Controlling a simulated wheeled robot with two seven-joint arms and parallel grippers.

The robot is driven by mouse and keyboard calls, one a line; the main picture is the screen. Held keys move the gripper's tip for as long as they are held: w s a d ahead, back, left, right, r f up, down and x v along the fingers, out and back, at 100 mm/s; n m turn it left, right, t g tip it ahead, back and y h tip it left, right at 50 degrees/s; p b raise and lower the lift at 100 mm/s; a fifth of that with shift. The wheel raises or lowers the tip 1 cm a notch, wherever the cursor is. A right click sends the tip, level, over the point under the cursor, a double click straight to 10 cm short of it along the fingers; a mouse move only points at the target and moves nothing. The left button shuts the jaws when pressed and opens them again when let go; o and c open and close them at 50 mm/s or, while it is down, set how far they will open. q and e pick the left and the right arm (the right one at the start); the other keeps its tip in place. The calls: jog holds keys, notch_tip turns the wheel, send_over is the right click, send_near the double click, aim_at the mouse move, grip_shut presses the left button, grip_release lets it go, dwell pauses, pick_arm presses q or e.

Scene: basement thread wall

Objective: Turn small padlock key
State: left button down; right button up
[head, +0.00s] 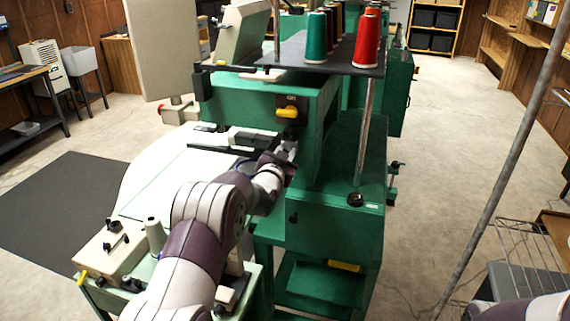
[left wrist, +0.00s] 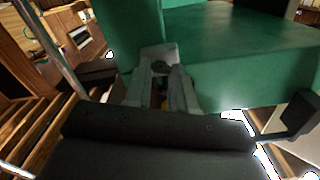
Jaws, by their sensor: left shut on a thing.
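My left gripper (head: 289,147) is at the front of the green machine, just below a black switch plate (head: 292,101) with a yellow handle (head: 287,112). In the left wrist view its fingers (left wrist: 160,92) are close together, with a small dark and yellowish bit between them. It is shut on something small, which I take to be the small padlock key. The key's shape and angle are hidden by the fingers, and I cannot make out the padlock. My right gripper is out of view.
The green machine (head: 337,205) carries a dark shelf (head: 340,58) with red and green thread cones above my gripper. A slanted metal pole (head: 497,175) and a wire rack (head: 520,245) stand at the right. The concrete floor between them is clear.

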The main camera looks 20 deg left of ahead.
pick_arm(q)
jog(key=shift+d+f+m+b, duration=0.1)
jog(key=shift+m+b, duration=3.05)
jog(key=shift+b, duration=0.75)
jog(key=shift+f+m+b, duration=0.1)
jog(key=shift+m+b, duration=3.05)
jog(key=shift+b, duration=0.75)
jog(key=c, duration=0.9)
grip_release()
jog(key=s+b, duration=0.1)
jog(key=s, duration=0.5)
jog(key=s+b, duration=0.1)
jog(key=s, duration=0.5)
jog(key=shift+s+a, duration=0.2)
jog(key=shift+s, duration=0.2)
